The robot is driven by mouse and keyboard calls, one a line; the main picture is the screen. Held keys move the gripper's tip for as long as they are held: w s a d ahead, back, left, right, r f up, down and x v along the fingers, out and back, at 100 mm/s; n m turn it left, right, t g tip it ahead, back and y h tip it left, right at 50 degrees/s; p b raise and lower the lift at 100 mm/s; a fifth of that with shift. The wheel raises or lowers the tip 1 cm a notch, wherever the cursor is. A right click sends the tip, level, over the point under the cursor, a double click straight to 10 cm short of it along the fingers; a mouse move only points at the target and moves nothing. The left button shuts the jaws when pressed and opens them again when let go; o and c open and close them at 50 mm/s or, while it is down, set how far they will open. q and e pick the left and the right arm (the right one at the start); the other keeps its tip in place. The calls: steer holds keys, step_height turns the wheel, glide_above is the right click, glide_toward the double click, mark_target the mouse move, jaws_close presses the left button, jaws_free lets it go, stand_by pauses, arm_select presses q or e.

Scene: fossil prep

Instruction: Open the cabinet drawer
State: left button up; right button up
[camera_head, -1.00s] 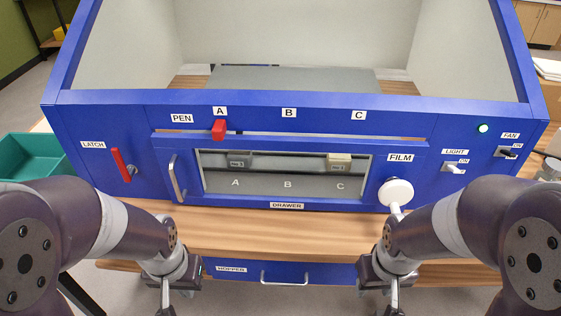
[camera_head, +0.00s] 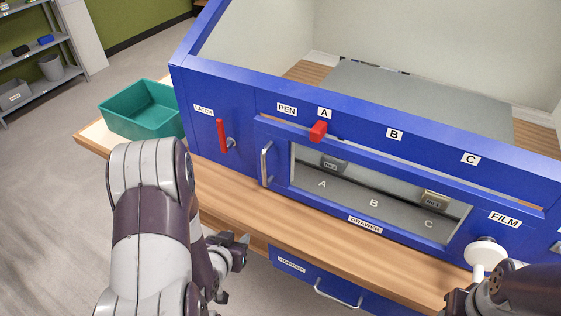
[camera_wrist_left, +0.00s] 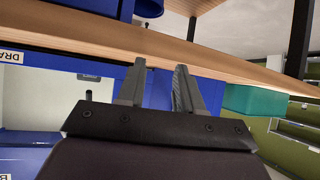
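The blue cabinet (camera_head: 212,125) carries a windowed front panel labelled DRAWER (camera_head: 365,224), with an upright silver handle (camera_head: 266,164) at its left end. The panel looks flush with the cabinet front. A red latch lever (camera_head: 222,136) stands upright left of the handle. My left gripper (camera_head: 238,268) is low in front of the wooden bench edge, below the handle and apart from it. The left wrist view shows its two fingers (camera_wrist_left: 158,88) spread with nothing between them. My right arm is at the lower right; its fingers are not clearly visible.
A teal bin (camera_head: 146,108) sits on the bench (camera_head: 225,190) left of the cabinet. A blue hopper front (camera_head: 292,270) with its own handle lies below the bench top. A white FILM knob (camera_head: 486,252) is near my right arm. A red PEN slider (camera_head: 318,131) sits at A.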

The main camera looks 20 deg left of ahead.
arm_select(q)
step_height(320, 180, up, 3)
steer(key=w+d+t, duration=0.2)
steer(key=t, duration=0.5)
glide_toward(263, 170)
steer(key=shift+m, duration=0.4)
steer(key=w, duration=0.3)
steer(key=w+p, duration=0.1)
steer(key=w, duration=0.2)
steer(key=w+a+p, duration=0.1)
steer(key=w, duration=0.2)
steer(key=shift+w, duration=0.85)
steer(key=shift+a, duration=0.1)
jaws_close()
